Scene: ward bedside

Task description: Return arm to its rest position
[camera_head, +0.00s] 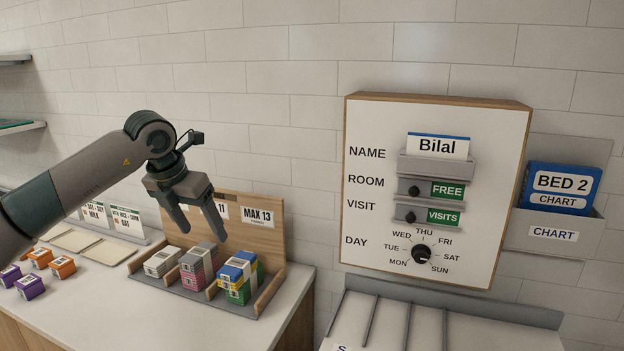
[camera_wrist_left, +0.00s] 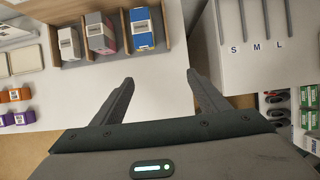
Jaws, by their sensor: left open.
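My left gripper (camera_head: 205,234) is open and empty. It hangs in the air above the wooden rack, with its fingers pointing down. In the left wrist view, its two fingers (camera_wrist_left: 158,98) are spread wide, with only the white counter below them. My left arm (camera_head: 85,175) reaches in from the left side of the head view. My right gripper is in neither view.
A wooden rack (camera_head: 180,297) with several stacked boxes stands on the white counter (camera_head: 85,310). Small purple and orange boxes (camera_head: 62,267) lie at left. A whiteboard (camera_head: 375,245) and a chart holder (camera_head: 590,235) hang on the wall. A divided shelf (camera_head: 395,330) is below.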

